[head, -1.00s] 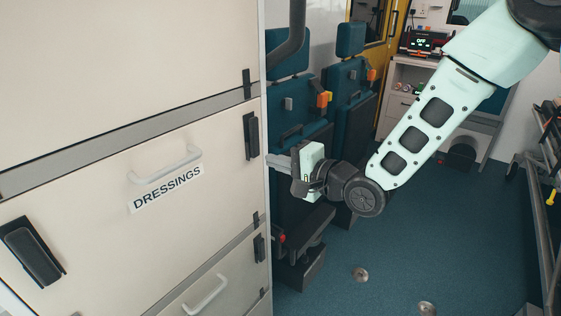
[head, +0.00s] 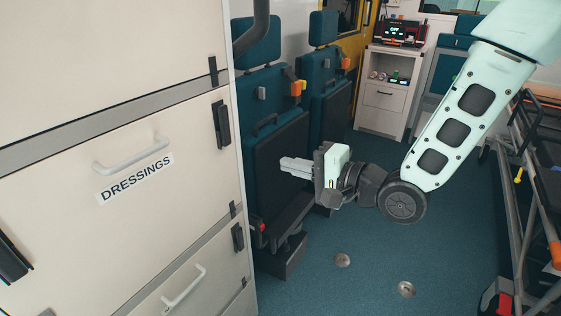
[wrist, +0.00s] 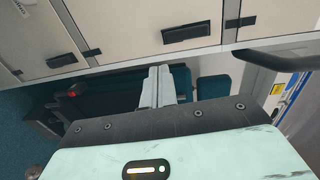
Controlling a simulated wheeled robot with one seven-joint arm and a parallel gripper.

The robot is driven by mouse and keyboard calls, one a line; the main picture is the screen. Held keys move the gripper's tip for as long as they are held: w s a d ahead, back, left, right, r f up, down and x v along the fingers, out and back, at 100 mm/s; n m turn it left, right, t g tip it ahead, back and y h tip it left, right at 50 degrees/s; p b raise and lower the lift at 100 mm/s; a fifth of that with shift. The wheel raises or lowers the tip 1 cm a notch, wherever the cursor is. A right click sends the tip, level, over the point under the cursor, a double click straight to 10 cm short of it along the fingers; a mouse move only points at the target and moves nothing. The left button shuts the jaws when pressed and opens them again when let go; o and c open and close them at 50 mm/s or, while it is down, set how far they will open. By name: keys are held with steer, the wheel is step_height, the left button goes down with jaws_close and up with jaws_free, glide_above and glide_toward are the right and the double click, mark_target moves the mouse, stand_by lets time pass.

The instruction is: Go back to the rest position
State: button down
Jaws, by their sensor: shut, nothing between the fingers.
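My gripper (head: 297,166) is at the middle of the head view, to the right of the cabinet. Its fingers are together with nothing between them and point left toward the cabinet's edge. It hangs in free air in front of the teal seats. In the wrist view the shut fingers (wrist: 158,86) point up the picture toward the pale cabinet fronts. My pale green arm comes down from the upper right of the head view.
A cream cabinet with a drawer marked DRESSINGS (head: 180,165) fills the left. Folded teal seats (head: 280,150) stand behind my gripper. A stretcher frame (head: 520,200) is at the right. A white cupboard (head: 385,95) stands at the back. The blue floor (head: 370,265) between is open.

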steer(key=shift+s+d, duration=0.1)
stand_by(0.3)
steer(key=s+d+r+n+g+h+p, duration=0.1)
steer(key=s+d+n+g+h+p, duration=0.1)
steer(key=s, duration=0.6)
steer(key=s+d+r+n+g+h+p, duration=0.2)
steer(key=s+d+n+g+h, duration=0.1)
steer(key=s+n+h, duration=0.3)
steer(key=s+d+r+n+g+h+p, duration=0.2)
steer(key=s+n+g+h, duration=0.2)
steer(key=s+n, duration=0.3)
steer(key=s+g, duration=0.1)
steer(key=s, duration=0.2)
steer(key=shift+s+d, duration=0.3)
